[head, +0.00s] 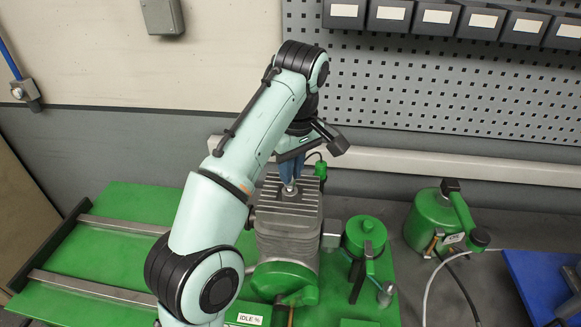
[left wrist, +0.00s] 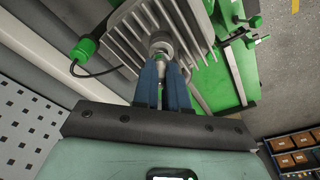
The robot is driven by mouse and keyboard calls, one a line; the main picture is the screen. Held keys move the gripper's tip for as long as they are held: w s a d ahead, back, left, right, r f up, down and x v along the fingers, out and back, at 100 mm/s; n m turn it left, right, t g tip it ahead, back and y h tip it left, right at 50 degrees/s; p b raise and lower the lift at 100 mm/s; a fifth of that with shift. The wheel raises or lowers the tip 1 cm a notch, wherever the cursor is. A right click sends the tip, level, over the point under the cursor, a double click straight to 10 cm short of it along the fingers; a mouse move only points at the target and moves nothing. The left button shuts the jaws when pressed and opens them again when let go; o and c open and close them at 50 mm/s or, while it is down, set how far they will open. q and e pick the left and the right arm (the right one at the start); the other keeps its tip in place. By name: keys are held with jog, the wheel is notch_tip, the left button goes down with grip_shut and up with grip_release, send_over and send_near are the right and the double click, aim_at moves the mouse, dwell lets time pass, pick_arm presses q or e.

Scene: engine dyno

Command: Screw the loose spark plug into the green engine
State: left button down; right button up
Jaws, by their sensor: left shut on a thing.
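The green engine, with a grey finned cylinder (head: 287,238), stands on a green base at the centre of the head view. My left gripper (head: 291,172) reaches down over the top of the cylinder and points at its middle. In the left wrist view its two blue fingers (left wrist: 165,72) are shut on the spark plug (left wrist: 160,44), a small metal piece against the cylinder top. The plug also shows as a bright tip under the fingers in the head view (head: 290,189). Its lower end is hidden, so I cannot tell how deep it sits. My right gripper is not in view.
A green canister (head: 366,236) stands just right of the cylinder. A green can with a handle (head: 430,222) is farther right, and a blue tray (head: 543,285) lies at the right edge. A green cap with a black lead (left wrist: 84,48) is beside the cylinder top.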

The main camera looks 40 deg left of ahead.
pick_arm(q)
jog(key=shift+s+f, duration=0.1)
jog(key=shift+f, duration=0.25)
dwell(0.6)
jog(key=shift+f+b, duration=0.3)
dwell(0.3)
jog(key=m, duration=0.3)
jog(key=shift+r+p, duration=0.1)
jog(key=shift+p, duration=0.2)
jog(key=shift+m, duration=0.6)
